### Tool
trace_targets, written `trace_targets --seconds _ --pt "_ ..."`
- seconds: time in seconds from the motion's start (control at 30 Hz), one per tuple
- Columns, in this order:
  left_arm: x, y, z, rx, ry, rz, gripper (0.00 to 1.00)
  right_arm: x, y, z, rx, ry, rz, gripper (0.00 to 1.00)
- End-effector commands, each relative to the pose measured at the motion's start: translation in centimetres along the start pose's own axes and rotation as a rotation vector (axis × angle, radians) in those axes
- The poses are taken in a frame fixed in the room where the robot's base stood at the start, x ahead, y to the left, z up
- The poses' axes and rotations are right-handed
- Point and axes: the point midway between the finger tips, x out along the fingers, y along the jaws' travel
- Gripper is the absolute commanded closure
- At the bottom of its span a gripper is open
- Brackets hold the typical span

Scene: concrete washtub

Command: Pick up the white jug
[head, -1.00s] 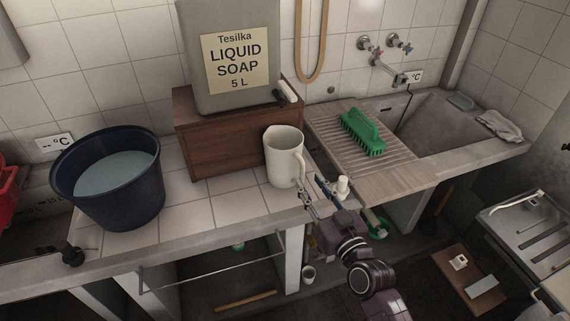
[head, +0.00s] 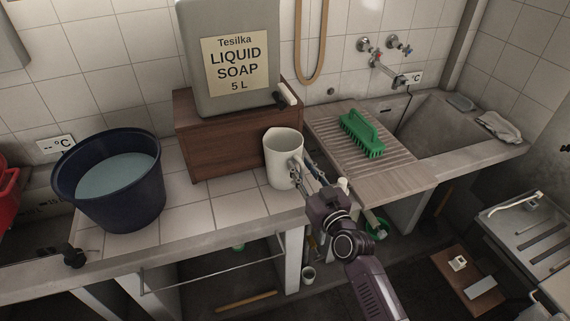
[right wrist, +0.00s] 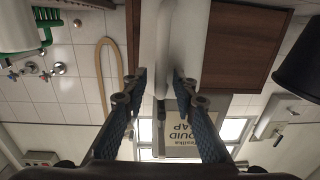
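The white jug (head: 282,162) stands upright on the tiled counter, in front of the wooden box. Its handle side faces right, toward my right gripper (head: 300,172). The fingers reach the handle and partly cover it. In the right wrist view, which is upside down, the pale jug (right wrist: 177,30) is straight ahead. My right gripper's two padded fingers (right wrist: 161,82) are apart, one on each side of the narrow handle, and do not look closed on it. My left gripper is not in view.
A dark blue tub of water (head: 108,210) stands left on the counter. A grey soap canister (head: 230,95) sits on the wooden box (head: 225,150) behind the jug. A green brush (head: 362,135) lies on the ribbed draining board (head: 400,165) beside the sink. Bare tiles lie left of the jug.

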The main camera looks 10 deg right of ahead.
Motion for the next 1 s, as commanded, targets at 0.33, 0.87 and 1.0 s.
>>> trace_targets --seconds 0.33,0.87,1.0 --pt "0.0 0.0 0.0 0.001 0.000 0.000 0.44 0.0 0.0 0.0 0.000 0.000 0.000 1.00" --pt "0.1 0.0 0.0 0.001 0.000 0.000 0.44 -0.4 0.0 -0.8 0.001 0.003 0.001 1.00" --pt "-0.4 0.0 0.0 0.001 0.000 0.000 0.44 -0.4 -0.1 -3.1 0.001 0.007 0.001 1.00"
